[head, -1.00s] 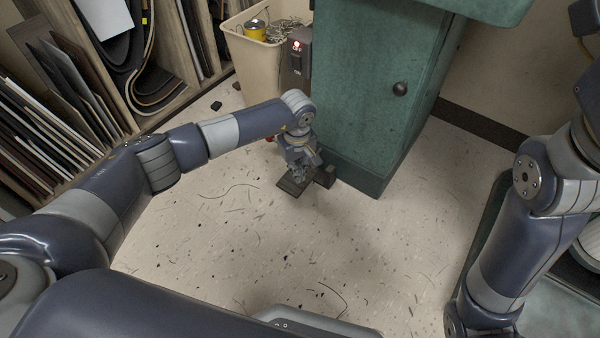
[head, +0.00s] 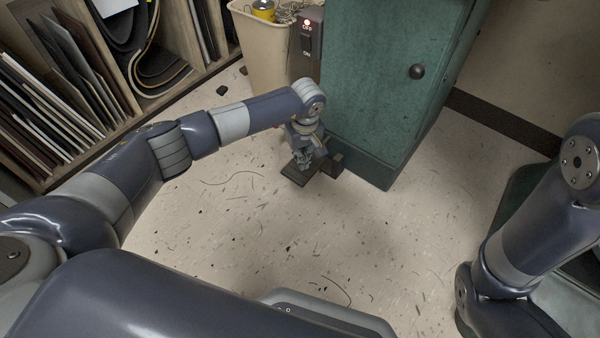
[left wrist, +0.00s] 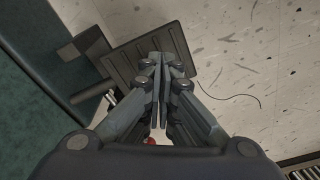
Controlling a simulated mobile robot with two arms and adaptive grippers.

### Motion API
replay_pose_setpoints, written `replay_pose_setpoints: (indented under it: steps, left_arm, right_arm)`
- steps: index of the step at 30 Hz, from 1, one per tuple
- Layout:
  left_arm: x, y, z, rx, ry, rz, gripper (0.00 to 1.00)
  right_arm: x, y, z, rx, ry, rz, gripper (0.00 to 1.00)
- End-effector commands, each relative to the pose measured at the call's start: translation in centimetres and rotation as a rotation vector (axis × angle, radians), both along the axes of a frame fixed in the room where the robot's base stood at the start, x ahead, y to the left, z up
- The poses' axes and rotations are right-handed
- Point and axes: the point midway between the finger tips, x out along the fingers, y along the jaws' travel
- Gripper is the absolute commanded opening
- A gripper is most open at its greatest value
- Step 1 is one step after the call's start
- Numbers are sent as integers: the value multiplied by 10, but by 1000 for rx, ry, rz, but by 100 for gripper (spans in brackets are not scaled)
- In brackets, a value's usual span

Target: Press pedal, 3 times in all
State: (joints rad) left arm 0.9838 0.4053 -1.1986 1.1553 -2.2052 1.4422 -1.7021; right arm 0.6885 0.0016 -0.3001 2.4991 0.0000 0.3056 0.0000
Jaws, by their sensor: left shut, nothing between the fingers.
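The pedal (head: 297,175) is a dark ribbed plate on the floor at the foot of the green machine cabinet (head: 375,90). In the left wrist view the pedal (left wrist: 125,62) lies just beyond my fingertips, with a dark bracket joining it towards the cabinet. My left gripper (head: 303,163) points down over the pedal, shut and empty; its closed fingers (left wrist: 162,62) overlap the plate in the left wrist view. I cannot tell whether the tips touch it. My right gripper is out of view; only my right arm shows at the right.
A switch box (head: 307,38) with a lit red lamp is on the cabinet's left side. A beige bin (head: 262,55) with wire scraps stands behind my left arm. A rack of sheets (head: 60,95) stands at the left. The middle floor is open, with scattered scraps.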

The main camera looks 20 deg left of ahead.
Motion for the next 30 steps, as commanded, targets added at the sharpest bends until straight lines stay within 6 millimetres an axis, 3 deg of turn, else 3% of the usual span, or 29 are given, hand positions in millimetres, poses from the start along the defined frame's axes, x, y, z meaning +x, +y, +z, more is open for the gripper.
replay_pose_setpoints:
  steps: [1, 6, 23, 30]
  left_arm:
    - [0, 0, -12, -1, 1, 0, 0]
    - [1, 1, -26, -1, 1, 1, 0]
    - [2, 2, -31, 0, 0, 0, 0]
    - [2, 2, -55, 0, 1, 1, 0]
  right_arm:
    - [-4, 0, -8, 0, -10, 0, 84]
    - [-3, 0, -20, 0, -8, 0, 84]
    - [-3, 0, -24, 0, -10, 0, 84]
    - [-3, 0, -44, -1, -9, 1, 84]
